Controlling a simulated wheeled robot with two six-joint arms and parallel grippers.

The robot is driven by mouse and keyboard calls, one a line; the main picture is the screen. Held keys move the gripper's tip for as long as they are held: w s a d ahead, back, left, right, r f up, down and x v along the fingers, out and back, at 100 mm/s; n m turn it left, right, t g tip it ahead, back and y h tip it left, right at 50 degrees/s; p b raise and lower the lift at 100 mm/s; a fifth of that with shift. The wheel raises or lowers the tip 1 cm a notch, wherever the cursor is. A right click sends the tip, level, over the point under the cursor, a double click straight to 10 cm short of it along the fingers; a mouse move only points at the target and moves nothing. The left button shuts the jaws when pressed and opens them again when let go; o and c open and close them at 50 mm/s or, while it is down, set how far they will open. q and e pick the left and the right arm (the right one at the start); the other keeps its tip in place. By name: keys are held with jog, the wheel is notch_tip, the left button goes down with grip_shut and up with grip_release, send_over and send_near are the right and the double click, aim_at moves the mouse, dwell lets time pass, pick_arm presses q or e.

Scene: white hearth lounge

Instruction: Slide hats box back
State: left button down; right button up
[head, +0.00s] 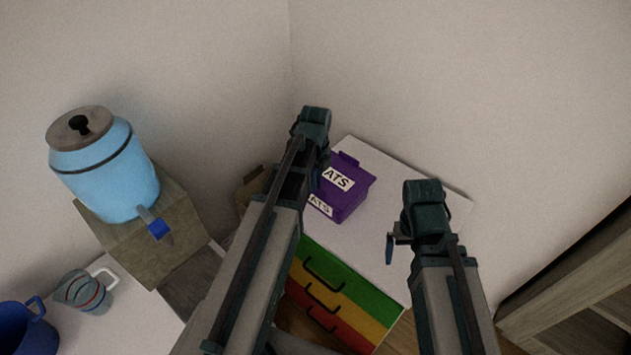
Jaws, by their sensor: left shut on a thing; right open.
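The purple hats box (349,200) stands on the white top of a chest with coloured drawers. White labels on its lid and front show "ATS"; my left arm covers the first letter and the box's left side. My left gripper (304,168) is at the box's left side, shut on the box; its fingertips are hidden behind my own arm. My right gripper (394,245) is open and empty, above the right part of the chest top, apart from the box.
The chest top (385,220) is bare right of the box. Green, yellow and red drawers (335,298) face front. A brown box (250,188) is left of my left arm. Walls close off the back.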

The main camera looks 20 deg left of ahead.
aim_at(338, 169)
pick_arm(q)
jog(key=shift+w, duration=0.15)
jog(key=shift+w+d, duration=0.6)
jog(key=shift+w, duration=1.1)
jog(key=shift+w+d, duration=0.65)
jog(key=shift+w, duration=1.05)
jog(key=shift+w+d, duration=0.6)
jog(key=shift+w, duration=1.1)
jog(key=c, duration=0.9)
grip_release()
notch_tip(338, 169, up, 14)
jog(key=p, duration=1.3)
jog(key=shift+p, duration=0.4)
jog(key=shift+f, duration=0.15)
